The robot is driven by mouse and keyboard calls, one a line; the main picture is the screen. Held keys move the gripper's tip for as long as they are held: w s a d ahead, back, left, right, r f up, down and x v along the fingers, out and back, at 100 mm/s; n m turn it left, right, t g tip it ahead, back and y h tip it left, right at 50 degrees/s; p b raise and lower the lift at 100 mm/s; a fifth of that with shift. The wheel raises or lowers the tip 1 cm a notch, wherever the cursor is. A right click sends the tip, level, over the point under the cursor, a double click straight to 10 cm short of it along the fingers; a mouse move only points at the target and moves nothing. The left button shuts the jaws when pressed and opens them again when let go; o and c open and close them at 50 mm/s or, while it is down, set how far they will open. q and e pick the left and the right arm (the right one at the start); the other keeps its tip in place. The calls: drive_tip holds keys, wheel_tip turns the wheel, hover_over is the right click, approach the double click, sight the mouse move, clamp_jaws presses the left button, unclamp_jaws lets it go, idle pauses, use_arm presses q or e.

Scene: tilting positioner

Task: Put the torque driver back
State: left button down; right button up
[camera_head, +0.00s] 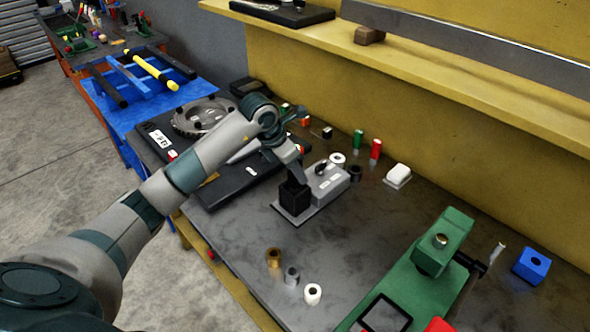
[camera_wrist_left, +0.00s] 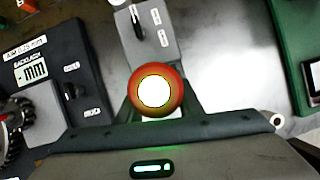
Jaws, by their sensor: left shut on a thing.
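My left gripper (camera_head: 293,172) points down over the grey fixture (camera_head: 328,183) in the middle of the bench. In the left wrist view, a round red-orange cap with a bright white centre, which I take for the torque driver (camera_wrist_left: 174,80), sits between the fingers (camera_wrist_left: 157,106). The gripper is shut on it. The driver's lower part is hidden below its cap. In the head view, a black block (camera_head: 295,199) stands directly under the gripper, beside the grey fixture. I cannot tell whether the driver touches it. My right gripper is not in view.
A black panel with a toothed disc (camera_head: 203,116) lies left of the fixture. Small coloured pieces line the wall side, including a red one (camera_head: 376,149). A green machine (camera_head: 425,270) and blue block (camera_head: 531,266) stand at right. Small rings (camera_head: 313,293) sit near the front edge.

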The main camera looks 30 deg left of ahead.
use_arm(q)
drive_tip(key=c, duration=1.2)
unclamp_jaws()
drive_tip(key=shift+r, duration=0.15)
drive_tip(key=shift+s+a+r, duration=0.1)
drive_tip(key=shift+r, duration=0.1)
drive_tip(key=shift+b+v, duration=1.95)
drive_tip(key=shift+v, duration=3.75)
